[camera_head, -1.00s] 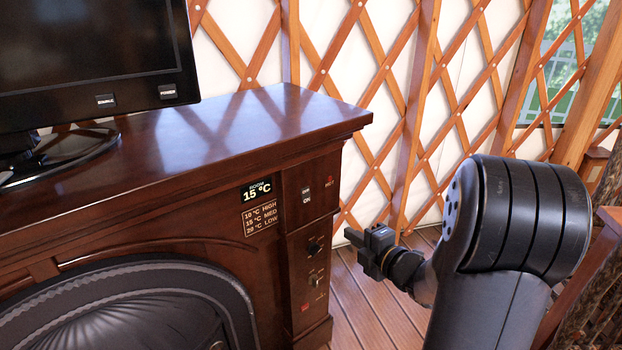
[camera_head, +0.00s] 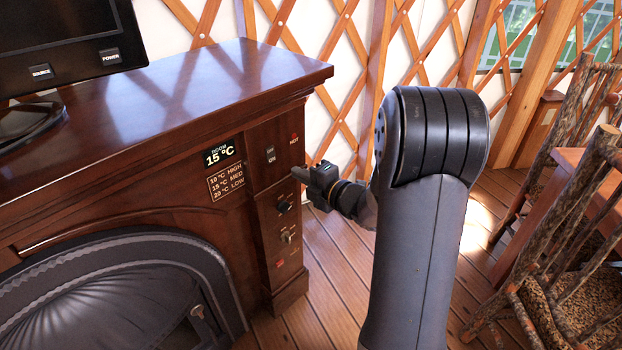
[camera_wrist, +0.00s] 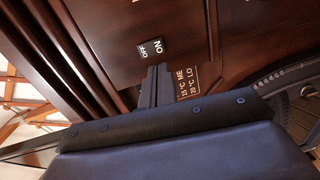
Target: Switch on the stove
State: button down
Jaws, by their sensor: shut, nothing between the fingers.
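The stove (camera_head: 100,240) is a dark wooden cabinet with a black arched firebox door. Its right-hand panel carries a small rocker switch (camera_head: 270,154) marked ON, below the top edge. In the wrist view the switch (camera_wrist: 150,48) shows OFF and ON labels; which side is pressed I cannot tell. My gripper (camera_head: 298,174) is shut and empty, just right of and below the switch in the head view. In the wrist view its fingertips (camera_wrist: 156,70) point at the panel just below the labels. Whether they touch the panel is unclear.
A room display (camera_head: 219,153) reads 15 °C above a HIGH/MED/LOW label plate (camera_head: 226,182). A knob (camera_head: 284,207) and smaller controls lie lower on the panel. A black screen (camera_head: 60,45) stands on top. Rustic chairs (camera_head: 570,270) and a table are at right; floor lies between.

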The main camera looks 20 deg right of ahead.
aim_at(272, 161)
jog(key=x, duration=0.8)
jog(key=shift+f, duration=0.15)
